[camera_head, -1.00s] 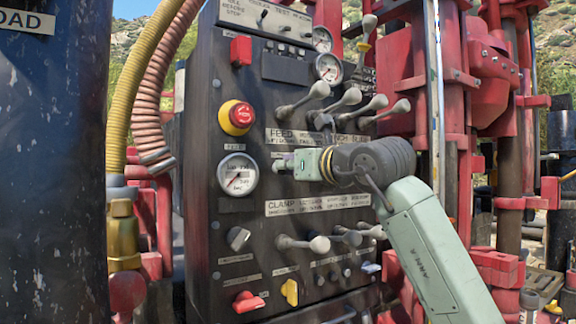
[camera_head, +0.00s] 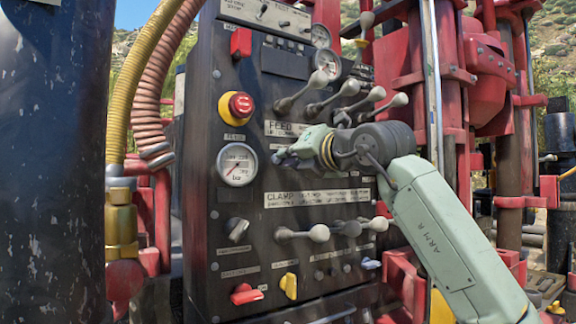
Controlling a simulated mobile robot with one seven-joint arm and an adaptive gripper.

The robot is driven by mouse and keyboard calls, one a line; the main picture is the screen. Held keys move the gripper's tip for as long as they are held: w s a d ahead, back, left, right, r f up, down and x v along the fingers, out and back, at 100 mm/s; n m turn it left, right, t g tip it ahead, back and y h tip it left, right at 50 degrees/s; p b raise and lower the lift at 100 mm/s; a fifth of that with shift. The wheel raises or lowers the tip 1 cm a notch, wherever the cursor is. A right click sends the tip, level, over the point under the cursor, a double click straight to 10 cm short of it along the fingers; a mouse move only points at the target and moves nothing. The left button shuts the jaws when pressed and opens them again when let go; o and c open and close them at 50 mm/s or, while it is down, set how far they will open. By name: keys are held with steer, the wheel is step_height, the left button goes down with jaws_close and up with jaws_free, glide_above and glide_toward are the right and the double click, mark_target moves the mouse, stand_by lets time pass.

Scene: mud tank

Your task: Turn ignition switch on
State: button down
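The dark control panel (camera_head: 205,190) stands in the middle of the head view and carries several knobs and levers. My gripper (camera_head: 279,157) is in front of the panel, right of the pressure gauge and above the CLAMP label, pointing left. Its fingers are small and seen at a slant; nothing shows held.
A red and yellow emergency stop button (camera_head: 239,106) and a round gauge (camera_head: 237,164) are on the panel's left side. Feed levers (camera_head: 318,79) stick out above my gripper, and clamp levers (camera_head: 318,233) below it. Thick hoses (camera_head: 147,100) run at left.

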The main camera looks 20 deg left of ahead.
steer(key=shift+w+d+m+b, duration=0.1)
steer(key=shift+m+b, duration=1.1)
steer(key=shift+m, duration=1.1)
steer(key=c, duration=1.8)
jaws_free()
steer(key=v, duration=1.2)
steer(key=shift+f, duration=0.1)
